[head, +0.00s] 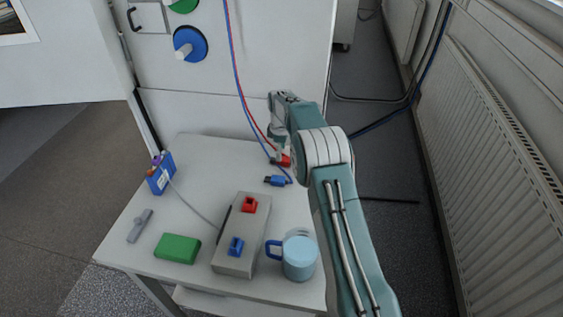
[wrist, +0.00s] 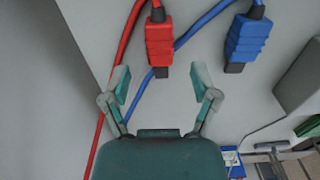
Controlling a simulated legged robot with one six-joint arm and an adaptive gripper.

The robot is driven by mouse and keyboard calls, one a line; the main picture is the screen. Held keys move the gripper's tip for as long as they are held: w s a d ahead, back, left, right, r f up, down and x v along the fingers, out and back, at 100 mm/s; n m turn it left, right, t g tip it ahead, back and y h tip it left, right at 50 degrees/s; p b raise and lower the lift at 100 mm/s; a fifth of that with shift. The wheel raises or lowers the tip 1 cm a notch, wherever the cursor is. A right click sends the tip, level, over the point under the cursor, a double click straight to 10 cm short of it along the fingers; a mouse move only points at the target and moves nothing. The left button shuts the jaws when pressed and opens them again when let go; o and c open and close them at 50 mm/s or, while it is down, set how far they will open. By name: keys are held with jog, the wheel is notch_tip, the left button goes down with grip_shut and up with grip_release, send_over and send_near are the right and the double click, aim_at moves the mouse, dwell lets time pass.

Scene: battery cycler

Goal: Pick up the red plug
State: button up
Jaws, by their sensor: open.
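The red plug (wrist: 159,42) is in the upper middle of the wrist view, with its red cable running off to the upper left and a dark tip toward my gripper. In the head view the red plug (head: 285,160) is partly hidden by my arm. My gripper (wrist: 160,80) is open, with one finger on each side below the red plug, and nothing is between the fingers. In the head view my gripper (head: 279,150) is over the back right of the table, partly hidden. The blue plug (wrist: 246,40) lies to the right of the red plug; it also shows in the head view (head: 275,181).
On the white table (head: 200,155) stand a grey box (head: 236,262) with red and blue sockets, a light blue mug (head: 299,258), a green block (head: 177,248), a blue holder (head: 160,178) and a small grey tool (head: 140,226). A white cabinet rises behind. A radiator (head: 500,170) is at right.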

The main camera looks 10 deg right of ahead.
notch_tip(320, 180, down, 4)
jog(key=shift+r, duration=0.1)
grip_shut()
dwell(0.4)
